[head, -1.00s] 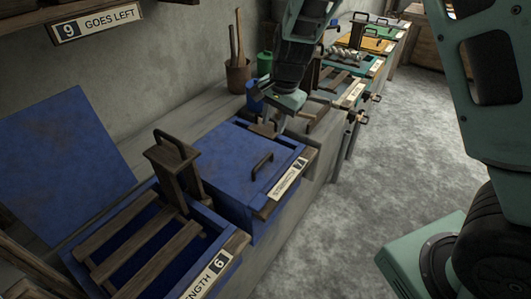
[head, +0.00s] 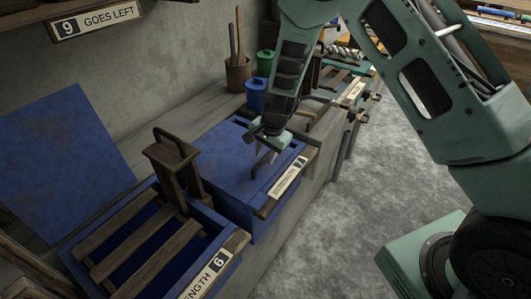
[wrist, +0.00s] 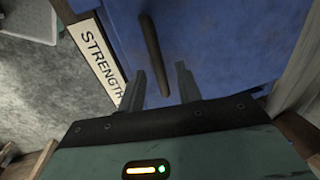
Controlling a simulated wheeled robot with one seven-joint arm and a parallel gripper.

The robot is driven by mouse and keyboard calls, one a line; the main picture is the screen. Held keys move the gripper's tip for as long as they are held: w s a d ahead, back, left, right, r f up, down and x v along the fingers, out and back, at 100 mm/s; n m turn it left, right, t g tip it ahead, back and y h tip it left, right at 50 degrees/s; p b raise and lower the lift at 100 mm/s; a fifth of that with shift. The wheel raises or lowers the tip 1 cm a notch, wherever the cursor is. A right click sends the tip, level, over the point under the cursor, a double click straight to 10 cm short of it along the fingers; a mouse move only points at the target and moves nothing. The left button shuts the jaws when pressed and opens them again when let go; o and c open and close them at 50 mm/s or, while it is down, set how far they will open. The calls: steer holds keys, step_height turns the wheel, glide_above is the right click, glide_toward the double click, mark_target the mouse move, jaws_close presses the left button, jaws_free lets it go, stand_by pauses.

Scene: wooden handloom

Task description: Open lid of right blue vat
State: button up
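The right blue vat (head: 231,212) has its blue lid (head: 217,165) lying shut. A dark bar handle (wrist: 152,55) stands on the lid; in the head view my gripper partly covers it. My gripper (head: 262,158) is over the lid at this handle, pointing down. In the wrist view my gripper (wrist: 160,80) is open, with its two fingers apart and the near end of the handle showing between them. I cannot tell whether either finger touches the handle.
The left vat (head: 225,277), marked 6, stands open with wooden slats across it and its blue lid (head: 62,165) tilted up behind. A wooden post with a handle (head: 175,165) rises between the vats. A blue pot (head: 256,95) stands beyond.

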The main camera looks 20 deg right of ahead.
jaws_close()
steer(key=shift+r, duration=0.1)
